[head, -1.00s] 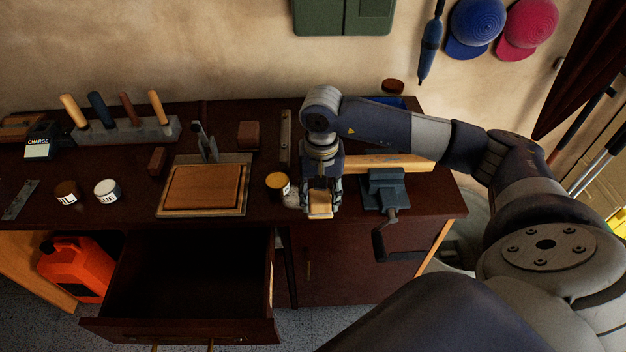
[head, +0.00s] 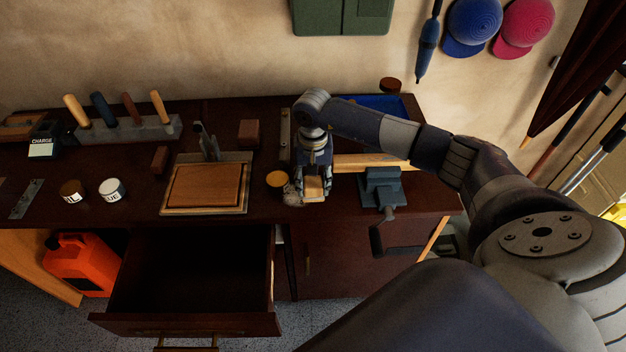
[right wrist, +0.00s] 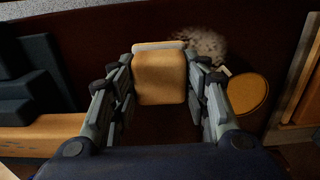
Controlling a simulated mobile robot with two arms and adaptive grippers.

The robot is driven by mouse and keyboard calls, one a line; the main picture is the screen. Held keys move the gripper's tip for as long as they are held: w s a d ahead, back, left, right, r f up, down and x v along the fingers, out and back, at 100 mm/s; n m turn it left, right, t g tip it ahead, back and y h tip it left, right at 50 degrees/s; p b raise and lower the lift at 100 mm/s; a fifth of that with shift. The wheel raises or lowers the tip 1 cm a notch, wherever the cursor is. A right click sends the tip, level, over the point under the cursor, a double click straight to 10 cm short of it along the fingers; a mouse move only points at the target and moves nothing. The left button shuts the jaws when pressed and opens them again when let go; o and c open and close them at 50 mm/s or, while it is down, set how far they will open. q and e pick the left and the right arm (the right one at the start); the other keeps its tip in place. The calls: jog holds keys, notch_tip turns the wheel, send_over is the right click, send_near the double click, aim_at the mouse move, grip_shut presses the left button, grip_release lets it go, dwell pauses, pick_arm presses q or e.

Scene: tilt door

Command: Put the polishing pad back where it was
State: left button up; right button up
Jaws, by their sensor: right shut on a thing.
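My right gripper (head: 314,191) is shut on a tan block-shaped pad (head: 315,187), which I take to be the polishing pad, with a pale strip along one end. In the right wrist view the pad (right wrist: 160,75) sits between the two fingers (right wrist: 163,95). It is at or just above the dark workbench (head: 250,222), near its front edge; I cannot tell if it touches. A mottled grey patch (head: 293,194) lies on the bench beside the pad and also shows in the right wrist view (right wrist: 203,43). My left gripper is not in view.
A round tin with a yellow top (head: 276,179) stands close left of the gripper. A blue-grey vise (head: 382,187) is on the right, before a wooden plank (head: 360,161). A wooden board (head: 206,186) lies left. An open, empty-looking drawer (head: 190,325) juts out below.

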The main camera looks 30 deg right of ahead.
aim_at(313, 182)
jog(key=o, duration=0.9)
jog(key=shift+f, duration=0.1)
jog(key=shift+o, duration=0.2)
jog(key=shift+r, duration=0.25)
notch_tip(313, 182, up, 12)
jog(key=b, duration=0.2)
jog(key=shift+b, duration=0.35)
jog(key=shift+f, duration=0.1)
